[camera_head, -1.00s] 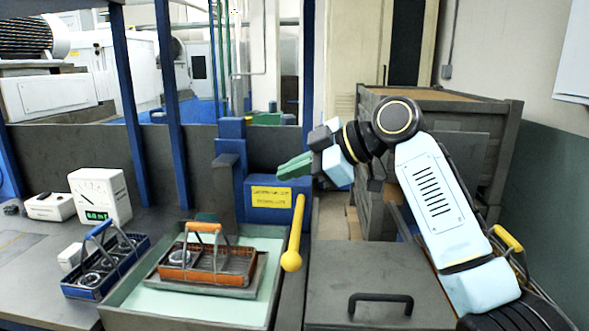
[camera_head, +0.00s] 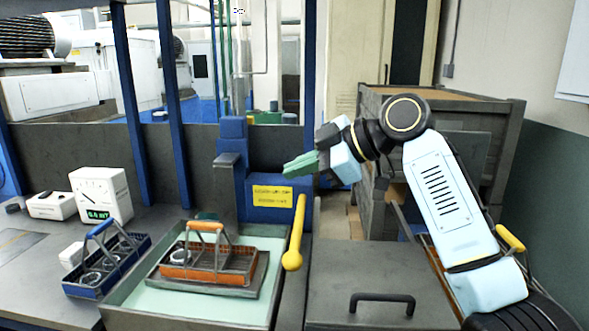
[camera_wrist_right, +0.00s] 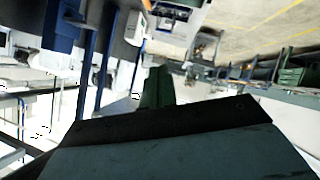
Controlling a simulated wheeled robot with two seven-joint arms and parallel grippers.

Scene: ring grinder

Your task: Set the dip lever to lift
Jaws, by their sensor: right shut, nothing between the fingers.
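The dip lever (camera_head: 297,234) is a yellow bar with a round knob at its lower end. It hangs at the right side of the blue post, with the knob down beside the tank's right edge. The blue post (camera_head: 236,190) bears a yellow label (camera_head: 272,196). My right gripper (camera_head: 287,168), with green fingers, is shut and empty. It is above the lever's upper end and apart from it, pointing left. In the right wrist view the green fingers (camera_wrist_right: 156,88) are together. My left gripper is not in view.
An orange basket (camera_head: 208,270) sits on a platform in the pale green tank (camera_head: 135,308). A blue basket (camera_head: 108,264) and a white meter (camera_head: 101,196) stand at left. A grey lid with a dark handle (camera_head: 381,298) lies at right, before a wooden crate (camera_head: 480,165).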

